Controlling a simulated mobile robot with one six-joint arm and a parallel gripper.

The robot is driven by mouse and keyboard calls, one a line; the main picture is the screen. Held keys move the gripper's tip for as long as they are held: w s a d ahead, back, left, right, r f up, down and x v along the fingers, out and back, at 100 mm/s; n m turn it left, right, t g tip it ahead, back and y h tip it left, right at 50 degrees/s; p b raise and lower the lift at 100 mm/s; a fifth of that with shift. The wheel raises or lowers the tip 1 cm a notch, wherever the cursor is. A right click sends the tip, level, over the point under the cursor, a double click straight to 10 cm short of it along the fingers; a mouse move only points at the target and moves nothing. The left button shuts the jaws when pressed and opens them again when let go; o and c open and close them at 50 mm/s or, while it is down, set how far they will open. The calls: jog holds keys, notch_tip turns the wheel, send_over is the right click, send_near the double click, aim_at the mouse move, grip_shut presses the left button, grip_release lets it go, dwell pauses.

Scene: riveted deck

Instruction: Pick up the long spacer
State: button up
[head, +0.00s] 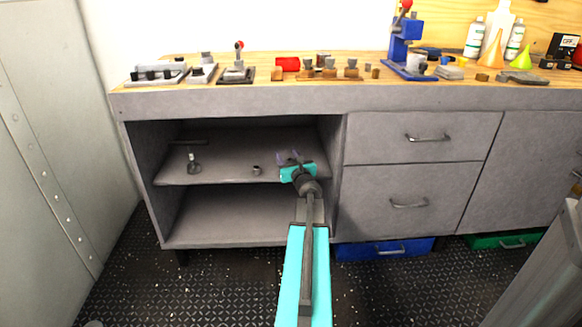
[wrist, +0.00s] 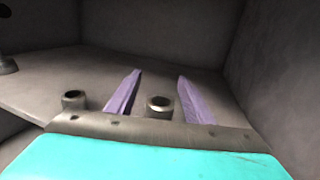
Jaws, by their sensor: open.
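Two small grey hollow spacers stand upright on the upper shelf of the open cabinet. In the wrist view one spacer (wrist: 160,106) shows between my two purple fingers, with its lower part hidden behind my gripper's body. The other spacer (wrist: 74,99) stands left of the fingers; in the head view it also shows (head: 257,169), left of my gripper. Their lengths are hard to compare, so I cannot tell which is the long one. My gripper (wrist: 160,76) is open, with a gap on both sides of the spacer; in the head view it reaches into the shelf's right side (head: 289,157).
A dark T-shaped item (head: 194,164) stands on the shelf's left part. The cabinet's right inner wall (wrist: 282,70) is close to my gripper. The worktop (head: 330,85) above holds several tools and parts. Drawers (head: 425,138) are to the right.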

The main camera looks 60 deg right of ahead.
grip_shut()
dwell(0.3)
notch_tip(320, 180, up, 10)
jog(key=p, duration=0.5)
dwell(0.4)
dwell(0.5)
